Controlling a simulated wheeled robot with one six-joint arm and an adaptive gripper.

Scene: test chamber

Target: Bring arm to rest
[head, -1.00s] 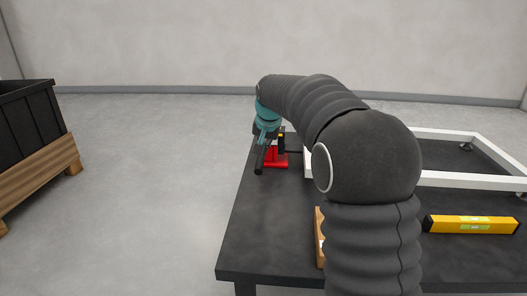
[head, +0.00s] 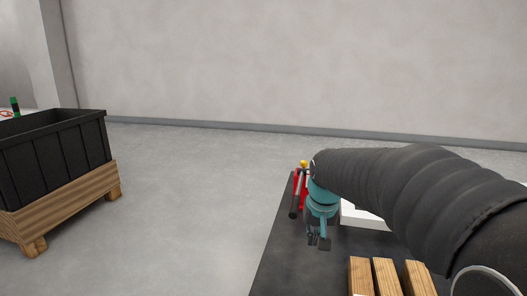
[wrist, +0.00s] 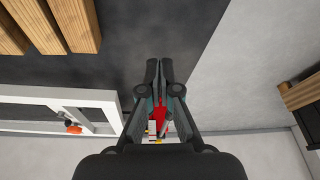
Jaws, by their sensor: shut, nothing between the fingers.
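My arm, in a dark ribbed sleeve, reaches in from the right of the head view. My gripper (head: 318,243) is teal and dark, points down over the dark table (head: 270,272) near its left edge, and looks empty. In the wrist view my gripper (wrist: 158,68) has its fingertips together. A red object with a yellow top (head: 301,185) stands behind the gripper in the head view, partly hidden. Red also shows between the finger links in the wrist view (wrist: 159,116).
Wooden slats (head: 386,277) lie on the table's near part. A white frame (head: 362,217) is partly hidden behind my arm. A black crate (head: 60,155) on a wooden pallet (head: 75,204) stands at the left. Clear floor lies between crate and table.

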